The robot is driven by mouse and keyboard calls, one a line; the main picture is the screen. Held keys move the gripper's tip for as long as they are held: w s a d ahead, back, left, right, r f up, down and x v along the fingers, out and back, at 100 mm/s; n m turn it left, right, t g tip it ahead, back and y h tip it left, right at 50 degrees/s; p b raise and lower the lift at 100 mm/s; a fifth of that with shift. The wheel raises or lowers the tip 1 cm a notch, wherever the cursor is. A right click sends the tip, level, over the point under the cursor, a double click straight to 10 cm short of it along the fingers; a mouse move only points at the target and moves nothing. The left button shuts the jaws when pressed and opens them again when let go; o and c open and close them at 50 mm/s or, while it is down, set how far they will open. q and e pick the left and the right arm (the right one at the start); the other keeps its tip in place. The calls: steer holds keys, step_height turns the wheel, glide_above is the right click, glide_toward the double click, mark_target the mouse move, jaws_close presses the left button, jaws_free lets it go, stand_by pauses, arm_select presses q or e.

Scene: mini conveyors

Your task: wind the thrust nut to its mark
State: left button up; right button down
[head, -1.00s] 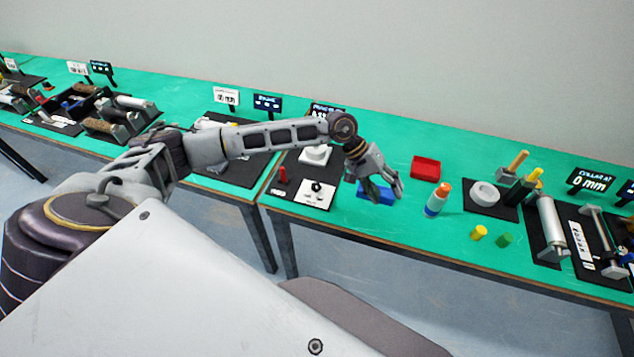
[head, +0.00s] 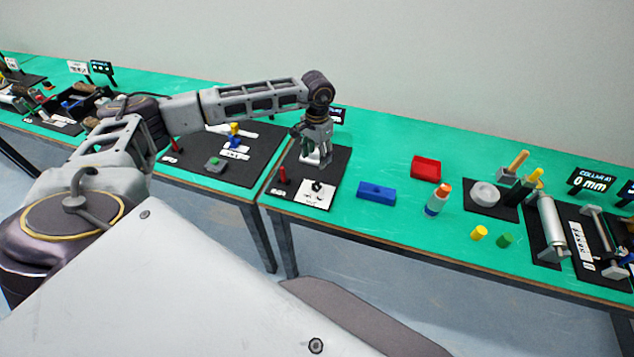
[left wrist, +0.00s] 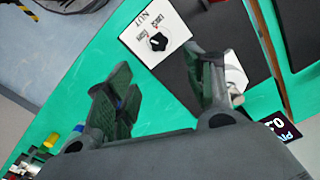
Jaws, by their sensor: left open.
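My left gripper (head: 317,158) points down over the far part of a black mat (head: 336,170), and its open fingers also show in the left wrist view (left wrist: 163,88). Nothing sits between the fingers. A white part (head: 309,157) on the mat is mostly hidden by the gripper; it shows partly behind one finger in the left wrist view (left wrist: 235,73). A white card with a black knob (head: 317,187) lies at the mat's near end; the card (left wrist: 150,27) reads "NUT". I cannot make out the thrust nut or its mark. My right gripper is out of view.
A red post (head: 282,175) stands at the mat's left edge. To the right are a blue block (head: 376,193), a red tray (head: 426,168) and an orange-topped bottle (head: 437,200). Another black mat with small parts (head: 252,165) lies to the left. Green table is clear between them.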

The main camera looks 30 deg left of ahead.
mark_target(317, 184)
arm_select(q)
steer(key=shift+f, duration=0.15)
steer(key=shift+f+p, duration=1.55)
steer(key=shift+f, duration=5.2)
steer(key=c, duration=1)
steer(key=shift+n+b, duration=0.3)
steer(key=shift+n, duration=0.1)
